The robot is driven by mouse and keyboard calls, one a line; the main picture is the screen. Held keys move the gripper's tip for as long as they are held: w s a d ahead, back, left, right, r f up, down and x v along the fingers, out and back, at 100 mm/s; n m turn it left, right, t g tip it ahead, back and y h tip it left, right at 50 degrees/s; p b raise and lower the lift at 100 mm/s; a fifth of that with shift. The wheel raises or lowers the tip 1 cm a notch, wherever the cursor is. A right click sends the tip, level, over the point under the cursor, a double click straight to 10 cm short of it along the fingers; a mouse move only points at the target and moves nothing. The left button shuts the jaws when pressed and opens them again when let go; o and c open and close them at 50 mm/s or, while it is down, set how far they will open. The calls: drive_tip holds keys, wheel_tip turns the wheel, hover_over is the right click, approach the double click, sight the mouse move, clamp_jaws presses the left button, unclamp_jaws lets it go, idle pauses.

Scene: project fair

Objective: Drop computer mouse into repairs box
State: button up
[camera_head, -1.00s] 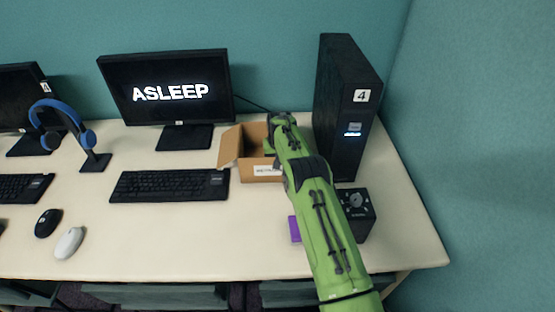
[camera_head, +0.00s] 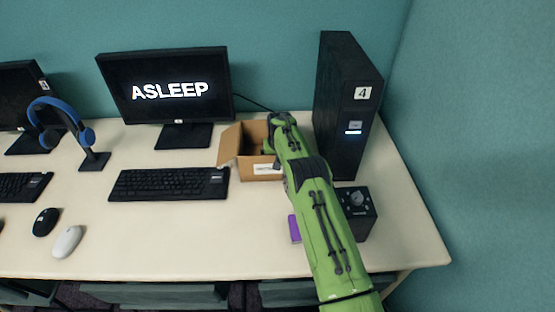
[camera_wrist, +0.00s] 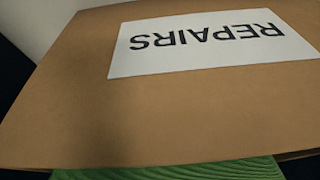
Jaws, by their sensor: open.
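The repairs box (camera_head: 262,169) is an open brown cardboard box with raised flaps, standing on the desk left of the black tower. Its white label reads REPAIRS, upside down, in the wrist view (camera_wrist: 205,45). My gripper (camera_head: 268,146) is open at the box's opening, its tips partly hidden by the box and my wrist. A green ribbed part of it shows at the bottom edge of the wrist view. A black mouse (camera_head: 46,222) and a white mouse (camera_head: 68,242) lie at the desk's front left. No mouse shows at my gripper; most of the box's inside is hidden.
A black computer tower (camera_head: 345,110) marked 4 stands close right of the box. A black cube-shaped device (camera_head: 357,212) and a purple object (camera_head: 294,229) lie beside my forearm. A keyboard (camera_head: 170,184), a monitor (camera_head: 168,88) and a blue headset on a stand (camera_head: 62,125) are left. The front-middle desk is clear.

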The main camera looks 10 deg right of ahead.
drive_tip(key=s+d+f+p+v, duration=0.1)
drive_tip(key=s+p+v, duration=0.15)
drive_tip(key=v, duration=2.15)
drive_tip(key=s+a+r+t, duration=0.1)
drive_tip(key=s+a+r, duration=0.1)
drive_tip(key=s+r, duration=0.95)
drive_tip(key=s+f, duration=0.2)
drive_tip(key=s, duration=1.1)
drive_tip(key=s+f+n+t, duration=0.1)
drive_tip(key=s+f, duration=0.1)
drive_tip(key=s, duration=1.1)
drive_tip(key=shift+s+a+t, duration=0.25)
drive_tip(key=shift+t, duration=0.05)
drive_tip(key=shift+r, duration=0.1)
wheel_tip(320, 180, up, 6)
drive_tip(key=p, duration=0.5)
drive_tip(key=shift+p, duration=0.3)
